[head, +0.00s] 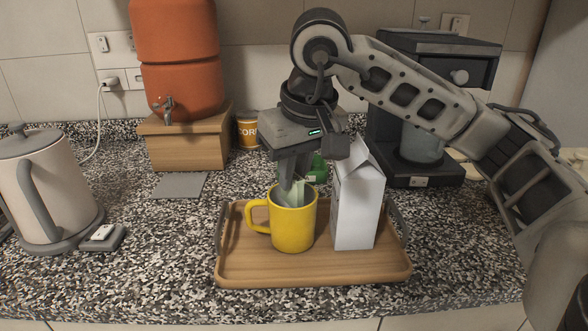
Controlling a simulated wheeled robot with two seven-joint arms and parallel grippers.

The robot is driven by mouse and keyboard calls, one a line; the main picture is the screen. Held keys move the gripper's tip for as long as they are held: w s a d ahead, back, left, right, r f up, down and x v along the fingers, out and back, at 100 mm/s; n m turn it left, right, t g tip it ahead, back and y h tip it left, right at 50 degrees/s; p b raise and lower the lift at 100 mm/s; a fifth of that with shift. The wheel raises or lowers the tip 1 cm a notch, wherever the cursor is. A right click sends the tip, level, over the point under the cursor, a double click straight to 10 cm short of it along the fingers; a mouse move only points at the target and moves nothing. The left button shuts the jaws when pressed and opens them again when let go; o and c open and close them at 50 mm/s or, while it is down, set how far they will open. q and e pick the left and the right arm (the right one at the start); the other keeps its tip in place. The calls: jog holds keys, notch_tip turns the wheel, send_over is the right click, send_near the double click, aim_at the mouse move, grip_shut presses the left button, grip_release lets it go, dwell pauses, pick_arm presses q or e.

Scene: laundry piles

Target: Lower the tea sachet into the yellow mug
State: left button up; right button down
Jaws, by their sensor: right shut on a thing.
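The yellow mug (292,229) stands upright on a wooden tray (310,273), its handle to the left. My right gripper (290,180) points down right above the mug's mouth. It is shut on a pale green tea sachet (291,194), whose lower part is at or inside the mug's rim. The mug's front wall hides the bottom of the sachet. My left gripper is not in view.
A white carton (357,207) stands on the tray close to the mug's right. A kettle (40,185) is at the left, an orange water dispenser (176,65) on a wooden stand behind, and a coffee machine (432,110) at the back right. The counter left of the tray is mostly clear.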

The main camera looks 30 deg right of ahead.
jog(key=c, duration=1.3)
grip_release()
jog(key=shift+c, duration=0.2)
